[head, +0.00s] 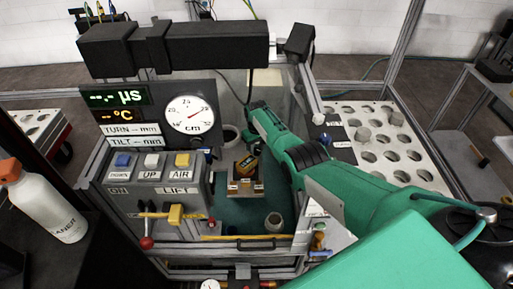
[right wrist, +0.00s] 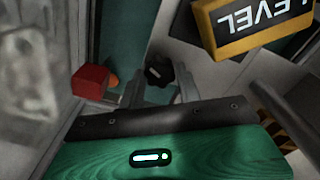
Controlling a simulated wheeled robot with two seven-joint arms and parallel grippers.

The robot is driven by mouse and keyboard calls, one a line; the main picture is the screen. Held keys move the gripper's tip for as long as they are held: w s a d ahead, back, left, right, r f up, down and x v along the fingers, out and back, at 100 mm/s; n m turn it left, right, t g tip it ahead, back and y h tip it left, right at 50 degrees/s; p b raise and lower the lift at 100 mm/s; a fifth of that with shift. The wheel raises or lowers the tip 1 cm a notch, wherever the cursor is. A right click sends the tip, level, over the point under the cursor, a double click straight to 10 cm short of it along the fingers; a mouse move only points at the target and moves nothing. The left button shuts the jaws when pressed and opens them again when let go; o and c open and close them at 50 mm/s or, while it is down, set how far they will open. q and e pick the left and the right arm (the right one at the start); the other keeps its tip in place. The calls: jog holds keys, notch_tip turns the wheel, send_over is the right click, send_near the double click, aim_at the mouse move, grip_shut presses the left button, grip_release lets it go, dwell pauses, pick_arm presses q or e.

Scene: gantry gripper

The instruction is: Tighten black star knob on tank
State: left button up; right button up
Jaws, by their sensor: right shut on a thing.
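The black star knob (right wrist: 158,71) shows in the right wrist view, between the tips of my right gripper (right wrist: 159,88). The grey fingers are shut on it. In the head view my green right arm reaches in from the lower right, and its gripper end (head: 255,108) is at the back of the tank (head: 235,208), which has a teal floor. The knob cannot be made out in the head view. My left gripper is not in view.
A red block (right wrist: 90,82) is left of the fingers. A control panel (head: 155,185), holed rack (head: 385,135) and white bottle (head: 45,205) surround the area.

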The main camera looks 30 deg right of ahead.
jog(key=m, duration=1.1)
jog(key=shift+s, duration=0.1)
jog(key=m, duration=0.4)
jog(key=shift+m, duration=0.3)
jog(key=m, duration=0.3)
jog(key=shift+m, duration=0.4)
jog(key=m, duration=0.3)
jog(key=shift+f, duration=0.1)
jog(key=m, duration=0.5)
jog(key=shift+s+m, duration=0.1)
jog(key=shift+m, duration=1.4)
